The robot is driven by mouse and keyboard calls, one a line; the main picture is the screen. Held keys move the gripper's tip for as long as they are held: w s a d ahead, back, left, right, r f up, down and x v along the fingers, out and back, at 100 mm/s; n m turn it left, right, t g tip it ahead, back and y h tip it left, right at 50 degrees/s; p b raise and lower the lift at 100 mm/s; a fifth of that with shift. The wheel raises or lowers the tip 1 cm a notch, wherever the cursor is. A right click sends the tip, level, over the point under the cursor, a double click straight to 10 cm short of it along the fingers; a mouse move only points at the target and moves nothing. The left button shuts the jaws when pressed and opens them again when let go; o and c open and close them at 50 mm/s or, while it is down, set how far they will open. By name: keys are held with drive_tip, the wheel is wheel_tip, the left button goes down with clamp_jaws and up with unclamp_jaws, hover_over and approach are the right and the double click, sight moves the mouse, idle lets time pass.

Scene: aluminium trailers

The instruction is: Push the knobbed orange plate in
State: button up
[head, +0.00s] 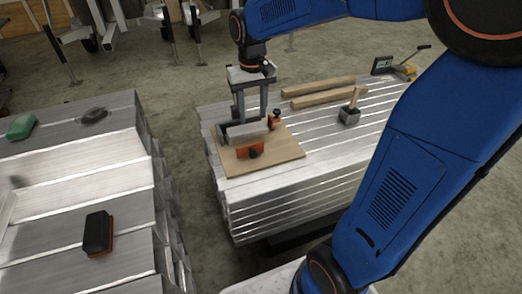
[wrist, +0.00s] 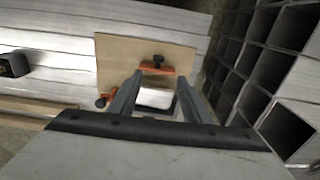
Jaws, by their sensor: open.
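The knobbed orange plate (head: 243,147) stands at the near side of a pale metal block (head: 246,131) on a wooden board (head: 276,158). Its black knob faces out from the block. The wrist view shows the plate (wrist: 153,70) just beyond the block (wrist: 155,98), with its knob at the top. My gripper (head: 251,118) is open, pointing down over the block. In the wrist view its fingers (wrist: 159,76) reach down either side of the block, their tips near the plate; I cannot tell whether they touch anything.
A second orange piece with a black knob (head: 275,119) sits at the block's right. The board lies on stacked aluminium beams (head: 320,150). Wooden bars (head: 325,87), a brush-like tool (head: 349,115) and a gauge (head: 382,65) lie behind. A separate beam stack (head: 75,200) is left.

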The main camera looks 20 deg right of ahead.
sight(253, 151)
drive_tip(key=f, duration=1.2)
drive_tip(key=w+f, duration=0.1)
drive_tip(key=f, duration=0.5)
drive_tip(key=shift+w+d, duration=0.1)
